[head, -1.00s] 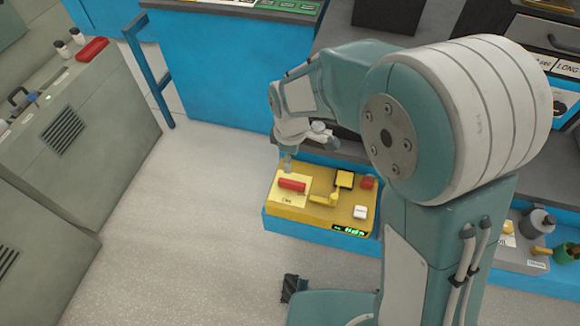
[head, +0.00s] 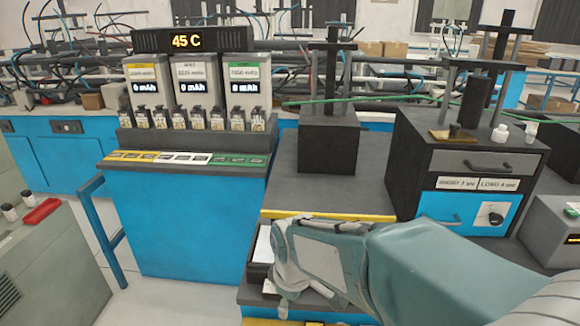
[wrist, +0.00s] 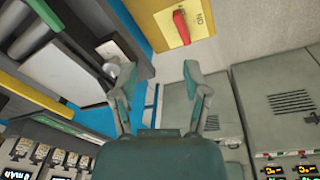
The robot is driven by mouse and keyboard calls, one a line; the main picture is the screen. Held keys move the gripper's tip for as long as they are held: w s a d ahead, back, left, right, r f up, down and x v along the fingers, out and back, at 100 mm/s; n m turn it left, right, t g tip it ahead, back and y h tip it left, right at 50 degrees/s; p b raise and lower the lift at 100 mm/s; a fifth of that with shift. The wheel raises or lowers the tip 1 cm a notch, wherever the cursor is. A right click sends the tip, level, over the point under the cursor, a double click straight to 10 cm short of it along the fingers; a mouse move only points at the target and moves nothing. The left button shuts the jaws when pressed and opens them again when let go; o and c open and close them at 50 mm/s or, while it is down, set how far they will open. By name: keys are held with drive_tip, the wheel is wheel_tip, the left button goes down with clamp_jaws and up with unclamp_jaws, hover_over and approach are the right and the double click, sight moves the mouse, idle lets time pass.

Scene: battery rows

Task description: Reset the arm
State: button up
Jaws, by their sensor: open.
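My arm (head: 430,258) reaches in from the lower right of the head view, its front part over the blue and dark bench edge. In the wrist view my gripper (wrist: 155,72) is open, its two teal fingers spread wide with nothing between them. Beyond the fingers, at the top of the wrist view, is a yellow panel (wrist: 164,30) with a red handle (wrist: 181,27) on it. The fingers are apart from the handle. In the head view the fingertips cannot be made out clearly.
A blue cabinet (head: 190,220) carries battery chargers (head: 194,90) under a 45 C display (head: 180,41). A black press (head: 329,130) and a drawer unit (head: 470,165) stand on the bench. Grey cabinets (wrist: 275,95) stand right in the wrist view. Pale floor lies between.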

drive_tip(key=s+d+r+m+t, duration=0.2)
drive_tip(key=s+d+r+m, duration=0.3)
drive_tip(key=d, duration=0.3)
drive_tip(key=s+d+r+m+t, duration=0.2)
drive_tip(key=s+d+r+m, duration=0.2)
drive_tip(key=s+d+m, duration=0.3)
drive_tip(key=shift+s+d+r+h, duration=0.3)
drive_tip(key=shift+s+d+r, duration=0.05)
drive_tip(key=shift+s, duration=0.4)
